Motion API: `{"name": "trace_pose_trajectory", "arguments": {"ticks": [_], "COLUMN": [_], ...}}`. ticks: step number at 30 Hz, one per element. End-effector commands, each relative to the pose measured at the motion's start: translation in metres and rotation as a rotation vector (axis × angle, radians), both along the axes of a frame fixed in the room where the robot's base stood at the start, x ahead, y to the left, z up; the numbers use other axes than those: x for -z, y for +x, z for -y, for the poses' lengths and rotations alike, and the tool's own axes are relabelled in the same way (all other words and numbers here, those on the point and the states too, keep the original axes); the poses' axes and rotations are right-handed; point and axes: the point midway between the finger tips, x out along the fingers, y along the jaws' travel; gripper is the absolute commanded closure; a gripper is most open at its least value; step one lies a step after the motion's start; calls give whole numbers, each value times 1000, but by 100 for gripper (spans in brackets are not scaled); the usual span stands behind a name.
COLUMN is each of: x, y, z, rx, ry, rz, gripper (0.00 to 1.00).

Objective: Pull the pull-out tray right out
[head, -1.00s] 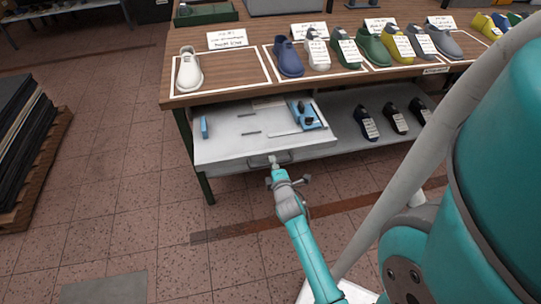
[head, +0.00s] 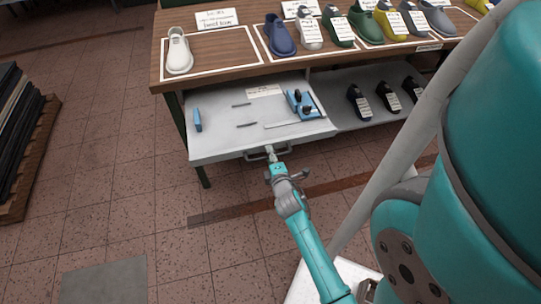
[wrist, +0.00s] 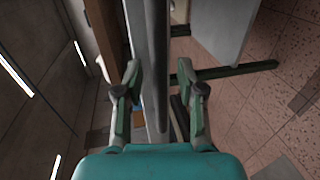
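The pull-out tray (head: 215,147) is a light grey drawer under the wooden bench top. It stands well out from the bench toward me, with its inside showing. Its dark handle (head: 254,155) is on the front face. My gripper (head: 270,154) is at this handle. In the wrist view, a grey bar of the tray front runs between the two fingers of my gripper (wrist: 160,82), which stand either side of it.
The tray holds a blue tool (head: 303,105), a small blue piece (head: 197,120), thin grey strips and a label. Shoe lasts stand on the bench top (head: 210,65). Dark shoes rest on a lower shelf (head: 350,121). A pallet stack (head: 25,140) is at left. Floor before the tray is open.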

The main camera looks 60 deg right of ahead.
Motion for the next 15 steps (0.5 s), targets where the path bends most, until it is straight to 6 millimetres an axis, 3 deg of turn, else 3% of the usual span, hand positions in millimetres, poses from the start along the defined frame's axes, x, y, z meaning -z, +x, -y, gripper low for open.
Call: {"name": "trace_pose_trajectory", "arguments": {"ticks": [8, 15], "x": [-1, -5], "y": [-1, -17], "z": [-1, -19], "rx": [1, 0], "ry": [0, 2], "rz": [0, -1], "gripper": [61, 61]}}
